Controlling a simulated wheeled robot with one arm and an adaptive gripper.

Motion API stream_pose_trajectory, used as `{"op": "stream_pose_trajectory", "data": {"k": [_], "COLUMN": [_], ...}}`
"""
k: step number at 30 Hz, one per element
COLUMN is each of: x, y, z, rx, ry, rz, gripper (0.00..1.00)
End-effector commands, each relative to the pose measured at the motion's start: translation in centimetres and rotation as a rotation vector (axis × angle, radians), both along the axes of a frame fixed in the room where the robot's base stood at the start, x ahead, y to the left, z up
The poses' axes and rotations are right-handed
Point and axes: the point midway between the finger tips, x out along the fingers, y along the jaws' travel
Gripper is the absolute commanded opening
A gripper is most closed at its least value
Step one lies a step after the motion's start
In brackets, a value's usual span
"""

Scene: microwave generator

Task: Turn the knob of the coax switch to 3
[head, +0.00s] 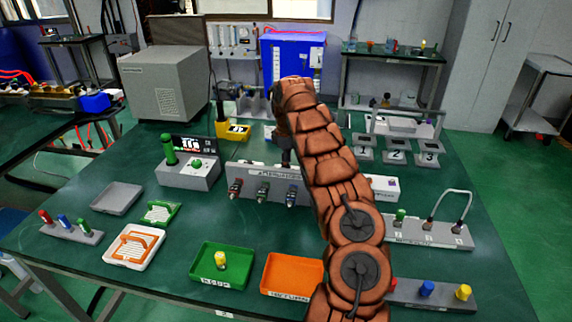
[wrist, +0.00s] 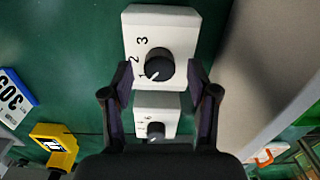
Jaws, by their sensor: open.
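In the wrist view a white box with a round black knob (wrist: 159,64) stands ahead of my gripper; I take it as the coax switch (wrist: 172,20). The digits 1, 2 and 3 run along the knob's left side. The knob's white mark points down-left, close to the 1. My gripper (wrist: 165,82) is open, its two dark fingers spread to the left and right just below the knob in the picture; whether they touch it I cannot tell. In the head view my arm hides the fingertips, and I cannot pick out the switch there.
A second white box with a smaller black knob (wrist: 155,131) lies between my fingers, nearer the wrist. A yellow device (wrist: 55,140) is at lower left. In the head view, a grey connector panel (head: 240,172) and trays, including a green one (head: 208,278), stand on the green table.

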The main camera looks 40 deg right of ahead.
Motion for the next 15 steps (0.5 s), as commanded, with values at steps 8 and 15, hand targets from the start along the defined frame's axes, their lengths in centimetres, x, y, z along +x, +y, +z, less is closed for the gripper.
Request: {"op": "stream_pose_trajectory", "data": {"k": [8,15], "x": [-0.04,-0.02], "y": [0.00,0.00], "z": [-1.15,-1.15], "rx": [0.000,-0.001], "ry": [0.000,-0.001], "rz": [0.000,0.000], "gripper": [0.59,0.55]}}
